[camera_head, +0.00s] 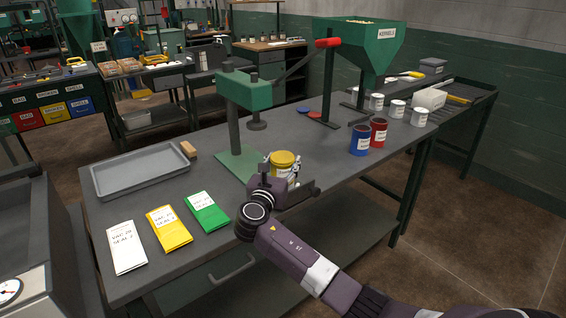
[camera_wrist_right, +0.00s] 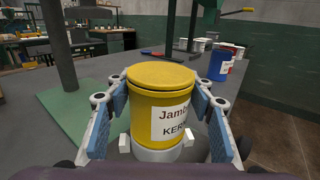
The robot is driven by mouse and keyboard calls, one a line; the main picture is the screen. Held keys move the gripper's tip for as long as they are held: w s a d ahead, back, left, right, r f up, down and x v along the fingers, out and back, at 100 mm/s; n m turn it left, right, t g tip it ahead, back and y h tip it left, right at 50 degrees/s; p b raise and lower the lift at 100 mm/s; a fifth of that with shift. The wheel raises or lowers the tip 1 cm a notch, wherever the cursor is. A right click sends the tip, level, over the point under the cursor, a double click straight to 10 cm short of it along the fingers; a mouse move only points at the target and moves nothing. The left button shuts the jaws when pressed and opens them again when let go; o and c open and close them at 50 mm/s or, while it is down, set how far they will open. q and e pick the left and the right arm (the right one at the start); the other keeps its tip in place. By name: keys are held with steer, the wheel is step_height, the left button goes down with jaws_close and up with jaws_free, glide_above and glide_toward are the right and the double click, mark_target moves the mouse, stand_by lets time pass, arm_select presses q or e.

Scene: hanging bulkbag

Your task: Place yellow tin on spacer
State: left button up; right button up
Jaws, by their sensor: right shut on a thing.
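The yellow tin (camera_head: 283,162) is upright with a yellow lid on top, near the front edge of the workbench. It also fills the middle of the right wrist view (camera_wrist_right: 160,88), its label partly showing. My right gripper (camera_head: 284,178) is shut on the tin, with blue finger pads (camera_wrist_right: 217,135) on either side. A pale grey round piece (camera_wrist_right: 158,151) shows under the tin; I cannot tell whether it is the spacer. The tin is beside the green base plate (camera_head: 238,164) of the press. My left gripper is out of view.
The green press (camera_head: 244,92) with its red-handled lever stands behind the tin. A grey tray (camera_head: 140,172), a small wooden block (camera_head: 188,149) and several packets lie left. Blue (camera_head: 360,140) and red (camera_head: 378,132) tins stand right, below the kernel hopper (camera_head: 362,44).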

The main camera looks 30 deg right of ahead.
steer(key=o, duration=1.2)
steer(key=shift+f, duration=0.1)
steer(key=shift+o, duration=0.2)
steer(key=v, duration=1.2)
